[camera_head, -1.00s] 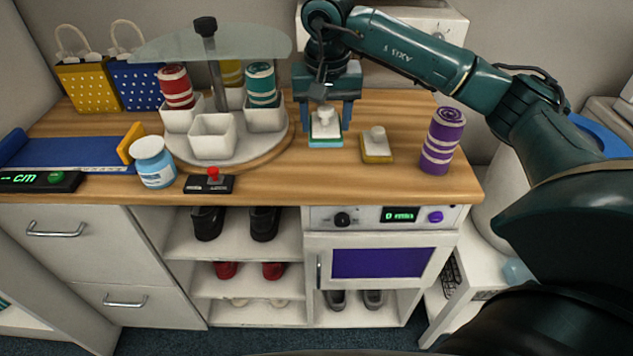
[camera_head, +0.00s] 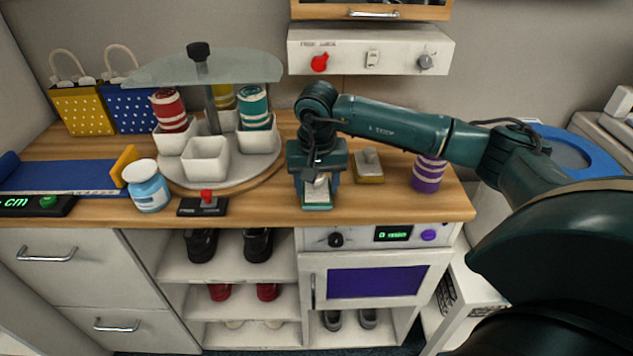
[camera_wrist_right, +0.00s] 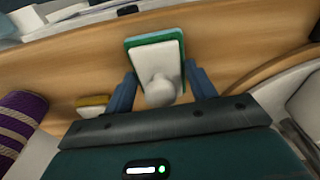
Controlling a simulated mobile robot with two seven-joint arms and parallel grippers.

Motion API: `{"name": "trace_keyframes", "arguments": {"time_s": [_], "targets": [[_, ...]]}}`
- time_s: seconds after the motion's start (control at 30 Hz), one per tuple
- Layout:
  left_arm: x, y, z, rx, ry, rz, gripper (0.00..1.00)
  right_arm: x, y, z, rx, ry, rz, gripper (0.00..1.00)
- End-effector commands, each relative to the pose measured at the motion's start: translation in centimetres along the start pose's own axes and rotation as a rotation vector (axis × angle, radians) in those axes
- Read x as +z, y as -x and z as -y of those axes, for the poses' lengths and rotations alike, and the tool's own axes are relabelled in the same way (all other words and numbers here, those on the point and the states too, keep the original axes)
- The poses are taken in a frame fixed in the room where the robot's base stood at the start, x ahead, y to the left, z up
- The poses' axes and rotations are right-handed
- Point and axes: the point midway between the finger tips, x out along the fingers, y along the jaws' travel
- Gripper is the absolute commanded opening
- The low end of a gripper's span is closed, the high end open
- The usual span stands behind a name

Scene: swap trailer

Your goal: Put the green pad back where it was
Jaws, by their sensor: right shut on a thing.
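The green pad (camera_head: 317,203) has a white top with a white knob and a green edge. My right gripper (camera_head: 317,186) is shut on it, near the counter's front edge. The right wrist view shows the pad (camera_wrist_right: 156,52) with its knob between my two blue fingers (camera_wrist_right: 160,90). I cannot tell whether the pad touches the wood. A similar yellow pad (camera_head: 369,178) lies on the counter to the right and farther back; it also shows in the right wrist view (camera_wrist_right: 93,101). My left gripper is out of view.
A round carousel (camera_head: 222,178) with white cups and cans stands to the left. A purple striped can (camera_head: 428,174) stands right of the yellow pad. A red-knobbed joystick (camera_head: 203,205) and a blue-white jar (camera_head: 148,187) are at the front left. A switch panel (camera_head: 372,52) hangs behind.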

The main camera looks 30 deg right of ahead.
Motion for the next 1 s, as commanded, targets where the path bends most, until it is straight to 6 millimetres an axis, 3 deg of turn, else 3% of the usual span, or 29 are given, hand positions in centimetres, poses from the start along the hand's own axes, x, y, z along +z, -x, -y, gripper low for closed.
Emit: {"name": "trace_keyframes", "arguments": {"time_s": [0.13, 0.17, 0.4, 0.77, 1.0], "targets": [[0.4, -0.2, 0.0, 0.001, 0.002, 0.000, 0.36, 0.1, -0.4, 0.0, 0.000, 0.000, 0.000, 0.38], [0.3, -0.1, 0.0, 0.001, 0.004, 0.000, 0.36, 0.0, -0.3, 0.0, 0.000, 0.000, 0.000, 0.58], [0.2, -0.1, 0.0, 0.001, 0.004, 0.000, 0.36, 0.0, -0.2, 0.0, 0.000, 0.000, 0.000, 0.77], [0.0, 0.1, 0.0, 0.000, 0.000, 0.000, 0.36, -0.1, 0.6, 0.1, -0.002, 0.000, -0.002, 0.78], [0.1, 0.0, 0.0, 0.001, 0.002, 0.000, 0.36, -0.1, 5.2, 0.1, -0.004, 0.001, -0.006, 0.78]]}}
